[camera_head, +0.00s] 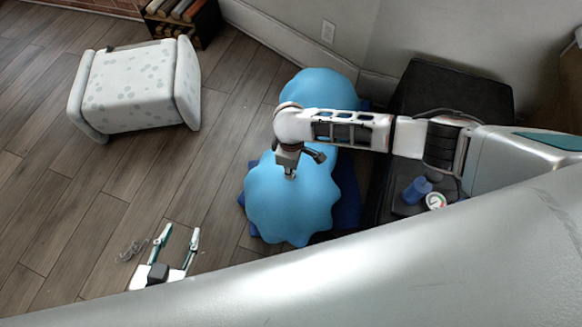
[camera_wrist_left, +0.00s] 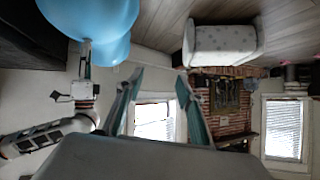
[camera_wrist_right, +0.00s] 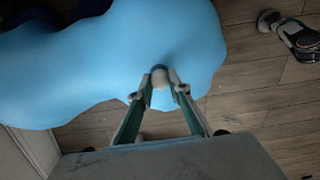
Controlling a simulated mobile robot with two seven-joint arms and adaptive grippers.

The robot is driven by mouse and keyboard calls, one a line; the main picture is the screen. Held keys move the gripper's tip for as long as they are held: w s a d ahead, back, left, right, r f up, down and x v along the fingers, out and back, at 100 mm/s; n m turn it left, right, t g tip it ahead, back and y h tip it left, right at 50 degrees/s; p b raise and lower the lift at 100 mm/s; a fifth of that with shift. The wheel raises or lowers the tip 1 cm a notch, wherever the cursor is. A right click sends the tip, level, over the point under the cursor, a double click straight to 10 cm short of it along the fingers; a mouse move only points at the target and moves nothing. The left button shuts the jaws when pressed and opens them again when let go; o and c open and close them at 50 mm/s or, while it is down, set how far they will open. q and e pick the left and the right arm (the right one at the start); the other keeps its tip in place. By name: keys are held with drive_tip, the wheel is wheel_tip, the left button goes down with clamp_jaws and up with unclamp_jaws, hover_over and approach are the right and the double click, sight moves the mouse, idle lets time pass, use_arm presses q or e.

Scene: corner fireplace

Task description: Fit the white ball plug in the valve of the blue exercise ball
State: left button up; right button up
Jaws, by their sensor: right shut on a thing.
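The blue exercise ball (camera_head: 290,210) looks like a lumpy two-lobed shape lying on a dark blue mat (camera_head: 347,196). My right gripper (camera_head: 290,174) reaches over its near lobe. In the right wrist view the right gripper (camera_wrist_right: 163,86) is shut on a small pale round piece, apparently the white ball plug (camera_wrist_right: 160,74), seen against the blue ball (camera_wrist_right: 120,50). I cannot tell whether the plug touches the ball or sits in the valve; the valve is hidden. My left gripper (camera_head: 180,232) is open and empty above the floor, left of the ball; its fingers show in the left wrist view (camera_wrist_left: 160,78).
A black bench (camera_head: 440,90) at right holds a blue cylinder (camera_head: 417,189) and a round gauge (camera_head: 436,201). A thin coiled item (camera_head: 132,250) shows near my left gripper. Floor between ottoman and ball is clear.

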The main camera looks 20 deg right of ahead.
use_arm(q)
drive_tip(key=shift+s+f, duration=0.2)
use_arm(e)
drive_tip(key=shift+f, duration=0.2)
use_arm(q)
drive_tip(key=shift+s+f, duration=0.5)
drive_tip(key=shift+f, duration=0.05)
use_arm(e)
drive_tip(key=shift+f, duration=0.35)
drive_tip(key=o, duration=0.9)
drive_tip(key=shift+r, duration=0.25)
use_arm(q)
drive_tip(key=shift+w+r, duration=0.2)
drive_tip(key=shift+w, duration=0.05)
use_arm(e)
wheel_tip(320, 180, up, 11)
drive_tip(key=shift+r, duration=0.2)
